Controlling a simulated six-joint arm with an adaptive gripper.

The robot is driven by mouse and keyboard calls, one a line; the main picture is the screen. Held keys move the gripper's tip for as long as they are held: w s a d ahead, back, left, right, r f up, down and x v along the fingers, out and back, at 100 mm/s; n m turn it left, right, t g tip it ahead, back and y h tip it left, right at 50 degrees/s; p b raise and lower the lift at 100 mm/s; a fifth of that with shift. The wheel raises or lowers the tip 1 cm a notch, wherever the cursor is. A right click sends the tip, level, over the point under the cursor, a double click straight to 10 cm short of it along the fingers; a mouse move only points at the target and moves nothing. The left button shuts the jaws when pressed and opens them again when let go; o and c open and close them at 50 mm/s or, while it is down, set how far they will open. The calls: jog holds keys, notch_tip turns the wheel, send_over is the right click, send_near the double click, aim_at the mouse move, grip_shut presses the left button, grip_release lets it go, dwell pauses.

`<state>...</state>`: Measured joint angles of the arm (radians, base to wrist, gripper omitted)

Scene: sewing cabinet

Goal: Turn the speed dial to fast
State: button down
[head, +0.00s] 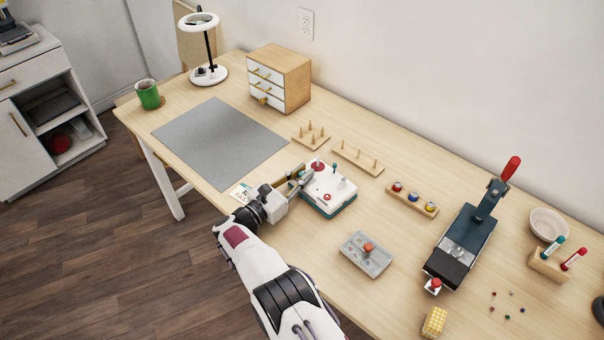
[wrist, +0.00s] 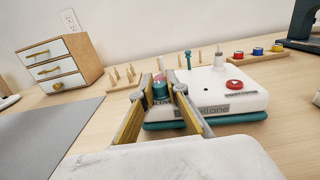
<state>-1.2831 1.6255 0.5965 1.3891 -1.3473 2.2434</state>
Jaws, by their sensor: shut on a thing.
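The white machine (head: 335,192) with a teal base stands in the middle of the table; the wrist view also shows it (wrist: 225,85). A teal knob, the speed dial (wrist: 160,90), sits at its left end, with a partly hidden label below it that seems to read "SLOW". My gripper (wrist: 161,94) is shut on the dial, one finger on each side. In the head view my gripper (head: 300,180) reaches the machine's left side and hides the dial. The dial's pointer is not clear.
A grey mat (head: 220,140) lies to the left, with a small drawer chest (head: 280,75) behind it. Peg racks (head: 357,157) stand behind the machine. A grey box with a red knob (head: 366,255) and a press (head: 465,240) are to the right.

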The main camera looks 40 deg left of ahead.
jog(key=shift+d+h, duration=0.15)
jog(key=shift+h, duration=0.15)
jog(key=c, duration=2)
grip_release()
jog(key=shift+o, duration=0.2)
jog(key=shift+s, duration=0.15)
jog(key=shift+s+a, duration=0.2)
jog(key=shift+s, duration=5.7)
jog(key=shift+w, duration=0.1)
